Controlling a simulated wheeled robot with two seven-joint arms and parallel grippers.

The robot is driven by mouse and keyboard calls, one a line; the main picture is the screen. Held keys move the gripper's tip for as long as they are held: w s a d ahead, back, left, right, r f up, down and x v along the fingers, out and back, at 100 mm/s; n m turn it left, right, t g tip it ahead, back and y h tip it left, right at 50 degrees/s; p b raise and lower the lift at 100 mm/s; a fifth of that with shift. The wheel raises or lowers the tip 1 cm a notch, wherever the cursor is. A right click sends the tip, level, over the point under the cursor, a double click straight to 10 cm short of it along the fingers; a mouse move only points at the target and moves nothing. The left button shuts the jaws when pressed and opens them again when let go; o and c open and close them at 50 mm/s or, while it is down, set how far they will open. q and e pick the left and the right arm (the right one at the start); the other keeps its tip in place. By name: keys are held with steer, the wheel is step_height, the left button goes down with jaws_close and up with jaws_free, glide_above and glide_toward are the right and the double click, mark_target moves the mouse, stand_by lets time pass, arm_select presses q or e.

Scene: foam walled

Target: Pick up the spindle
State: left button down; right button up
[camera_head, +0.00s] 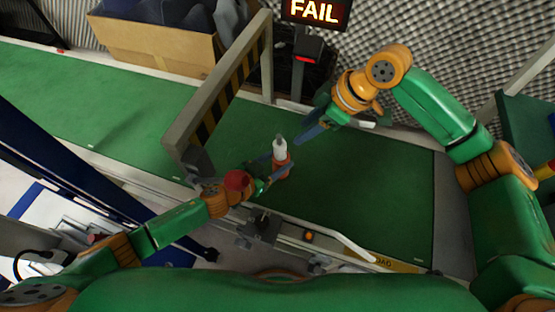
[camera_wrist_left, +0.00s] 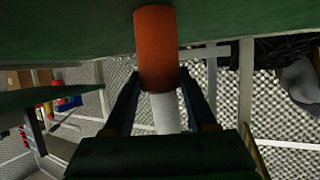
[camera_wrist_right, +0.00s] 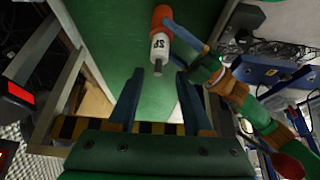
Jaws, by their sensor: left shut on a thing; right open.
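The spindle (camera_head: 280,147) has a white body with a grey tip and an orange-red end. It stands roughly upright over the green conveyor belt (camera_head: 370,190). My left gripper (camera_head: 275,170) is shut on it from the belt's near side. In the left wrist view the spindle's orange part (camera_wrist_left: 156,45) lies between the left fingers, and its end is close to the belt; I cannot tell if they touch. My right gripper (camera_head: 304,135) is open and empty, just right of the spindle. In the right wrist view the spindle (camera_wrist_right: 159,42) lies beyond the open fingertips (camera_wrist_right: 159,85).
A striped gate frame (camera_head: 222,80) spans the belt left of the spindle. A red-lit scanner (camera_head: 306,48) and a FAIL sign (camera_head: 316,11) stand behind it. A cardboard box (camera_head: 160,45) is at the back left. The belt's right part is clear.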

stand_by(0.4)
steer(key=o, duration=0.4)
steer(key=shift+s+a+f, duration=0.1)
steer(key=shift+s+a, duration=0.05)
steer(key=shift+a, duration=0.05)
steer(key=shift+o, duration=0.2)
steer(key=m+t+h, duration=0.3)
steer(key=m+h, duration=0.2)
steer(key=m, duration=0.6)
glide_toward(280, 145)
steer(key=x, duration=1.1)
steer(key=shift+f, duration=0.1)
